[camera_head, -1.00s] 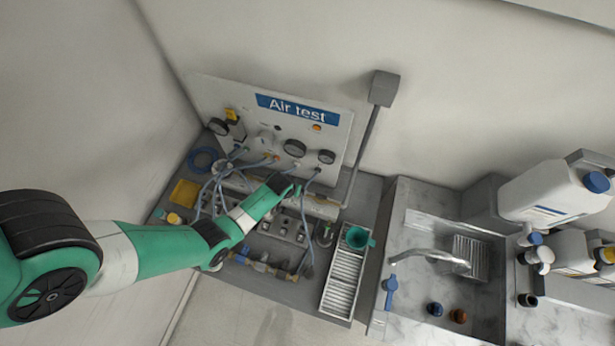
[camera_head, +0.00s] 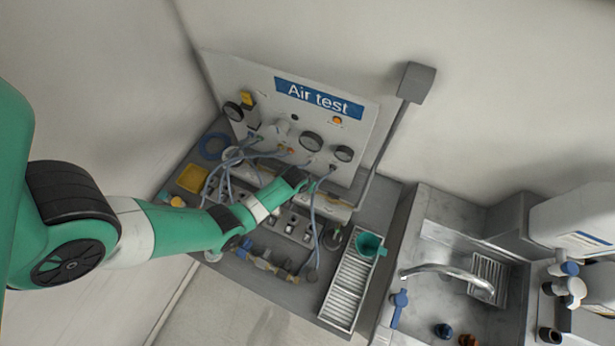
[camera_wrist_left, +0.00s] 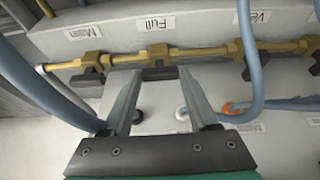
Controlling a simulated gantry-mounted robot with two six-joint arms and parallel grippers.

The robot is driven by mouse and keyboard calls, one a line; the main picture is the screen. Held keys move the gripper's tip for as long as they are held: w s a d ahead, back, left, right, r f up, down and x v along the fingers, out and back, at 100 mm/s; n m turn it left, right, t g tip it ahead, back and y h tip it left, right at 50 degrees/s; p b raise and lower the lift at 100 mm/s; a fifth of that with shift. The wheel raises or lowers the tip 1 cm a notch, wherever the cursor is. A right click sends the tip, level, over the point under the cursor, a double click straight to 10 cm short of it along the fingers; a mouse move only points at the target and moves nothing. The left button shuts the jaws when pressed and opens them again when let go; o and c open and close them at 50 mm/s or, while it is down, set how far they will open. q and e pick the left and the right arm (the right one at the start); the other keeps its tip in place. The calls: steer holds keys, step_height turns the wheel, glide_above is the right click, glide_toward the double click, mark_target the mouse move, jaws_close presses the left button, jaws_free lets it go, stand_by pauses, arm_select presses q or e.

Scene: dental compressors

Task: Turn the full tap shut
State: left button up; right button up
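The full tap (camera_wrist_left: 157,57) is a brass valve with a dark handle on a brass pipe, below a label reading "Full" in the left wrist view. My left gripper (camera_wrist_left: 160,80) is open, its two grey fingers pointing at this tap. The dark handle (camera_wrist_left: 158,74) shows between the fingertips; I cannot tell whether they touch it. In the head view my left gripper (camera_head: 305,184) is over the back of the bench, below the "Air test" panel (camera_head: 275,113), and the tap is hidden there. My right gripper is not in view.
The "Main" tap (camera_wrist_left: 87,68) sits left of the full tap, and another tap (camera_wrist_left: 245,55) is to its right. Blue hoses (camera_wrist_left: 248,60) hang close on both sides. A slatted drain tray (camera_head: 348,290), green cup (camera_head: 369,245) and sink (camera_head: 440,290) lie to the right.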

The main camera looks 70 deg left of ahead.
arm_select(q)
steer(key=c, duration=0.5)
steer(key=shift+c, duration=0.2)
